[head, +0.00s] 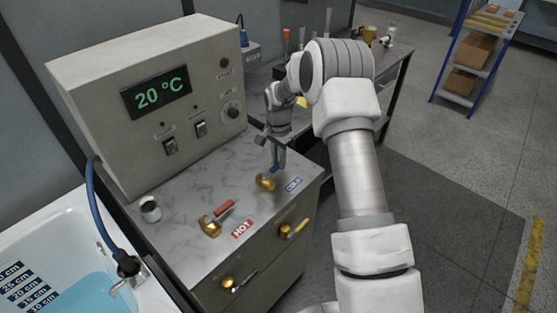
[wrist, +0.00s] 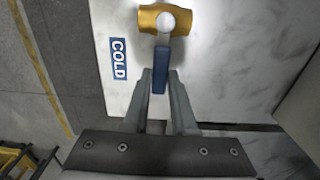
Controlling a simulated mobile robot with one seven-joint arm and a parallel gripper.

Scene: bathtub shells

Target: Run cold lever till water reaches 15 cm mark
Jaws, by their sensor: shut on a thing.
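The cold lever has a brass valve body (head: 265,182) beside the COLD label (head: 293,185) on the marble counter. In the wrist view its blue handle (wrist: 160,72) lies between the fingertips of my gripper (wrist: 160,84), below the brass body (wrist: 178,20). My gripper (head: 277,166) is shut on this handle. The bathtub (head: 22,226) at lower left holds blue water (head: 75,297). Its depth scale (head: 22,291) shows marks near the waterline, including 15 cm and 10 cm; the exact level is hard to tell. The frame cuts off much of the tub.
The red-handled hot lever (head: 219,216) stands left of the cold one, by the HOT label (head: 242,229). A control box (head: 150,100) reading 20 °C stands behind. A blue hose (head: 97,205) runs down to the tub fitting. A blue shelf (head: 478,50) stands far right.

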